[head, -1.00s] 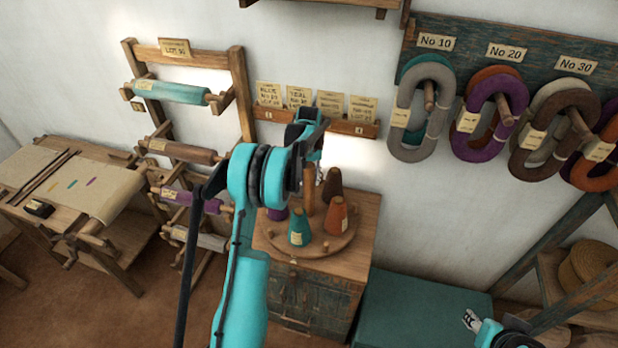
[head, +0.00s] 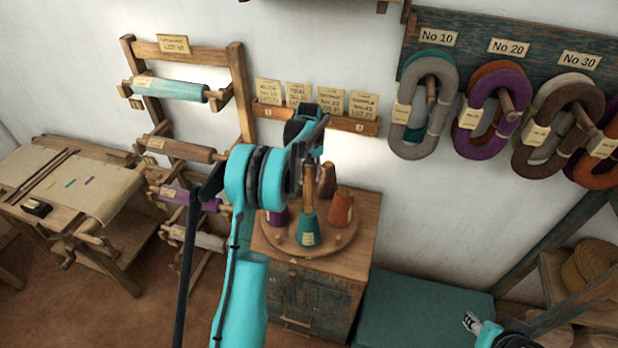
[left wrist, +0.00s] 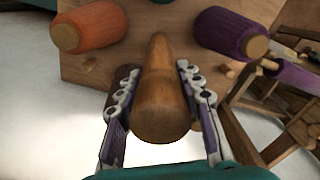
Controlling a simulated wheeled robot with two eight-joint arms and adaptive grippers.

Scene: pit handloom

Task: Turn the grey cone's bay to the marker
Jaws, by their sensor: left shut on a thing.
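A round wooden turntable (head: 325,240) stands on a cabinet and carries coloured cones: teal (head: 307,230), orange (head: 340,208), purple (head: 279,216) and dark brown (head: 328,180). I cannot make out a grey cone; my arm hides part of the turntable. My left gripper (head: 312,160) is shut on the wooden centre post (head: 309,190). In the left wrist view the post (left wrist: 160,100) is between the two fingers, with the orange cone (left wrist: 88,27) and purple cone (left wrist: 232,34) beyond. I cannot tell the marker for certain. My right gripper (head: 472,322) is low at the right, too small to read.
The wooden cabinet (head: 320,300) stands against the wall, with a teal chest (head: 420,305) to its right. A card rack (head: 335,122) is on the wall behind. A roller rack (head: 240,95) stands left; yarn hanks (head: 425,105) hang at the upper right.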

